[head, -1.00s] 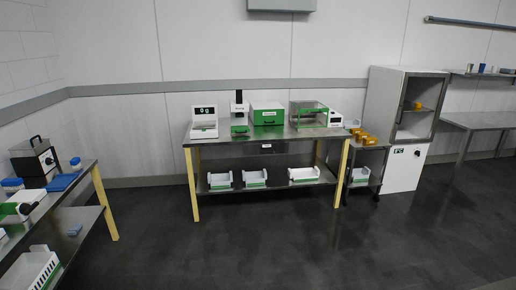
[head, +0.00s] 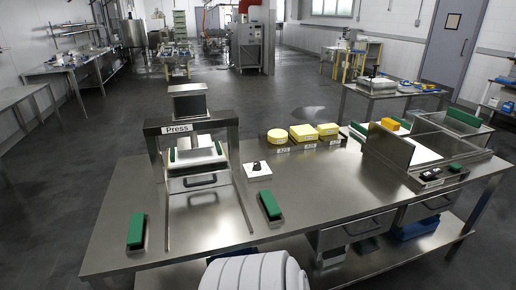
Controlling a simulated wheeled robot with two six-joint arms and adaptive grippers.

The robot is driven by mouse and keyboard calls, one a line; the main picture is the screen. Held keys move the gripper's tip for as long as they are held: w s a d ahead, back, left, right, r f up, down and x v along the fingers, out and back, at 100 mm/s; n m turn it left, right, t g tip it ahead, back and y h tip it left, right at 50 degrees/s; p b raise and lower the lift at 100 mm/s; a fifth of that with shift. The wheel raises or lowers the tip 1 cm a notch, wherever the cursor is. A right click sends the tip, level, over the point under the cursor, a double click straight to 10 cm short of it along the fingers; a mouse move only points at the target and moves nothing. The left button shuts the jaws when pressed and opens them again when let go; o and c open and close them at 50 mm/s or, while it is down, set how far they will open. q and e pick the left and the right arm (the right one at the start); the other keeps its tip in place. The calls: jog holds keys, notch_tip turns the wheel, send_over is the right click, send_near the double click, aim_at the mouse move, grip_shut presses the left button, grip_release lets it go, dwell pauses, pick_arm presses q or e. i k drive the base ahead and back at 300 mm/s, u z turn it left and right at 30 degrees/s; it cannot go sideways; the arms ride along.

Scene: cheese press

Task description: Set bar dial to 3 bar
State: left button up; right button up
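The bar dial seems to be the black knob (head: 256,166) on a small white square plate (head: 258,175). It sits on the steel table (head: 310,197), just right of the cheese press (head: 188,126) labelled "Press". The knob's setting and any scale marks are too small to read in the head view. Neither of my grippers is in view.
Three yellow cheeses with small labels stand behind the dial, the round one (head: 277,136) nearest it. Green-topped blocks lie at the front left (head: 136,230) and front middle (head: 270,205). A steel basin with lids (head: 425,140) fills the right end. Table between is clear.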

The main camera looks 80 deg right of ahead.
aim_at(257, 167)
jog(key=z, duration=2.9)
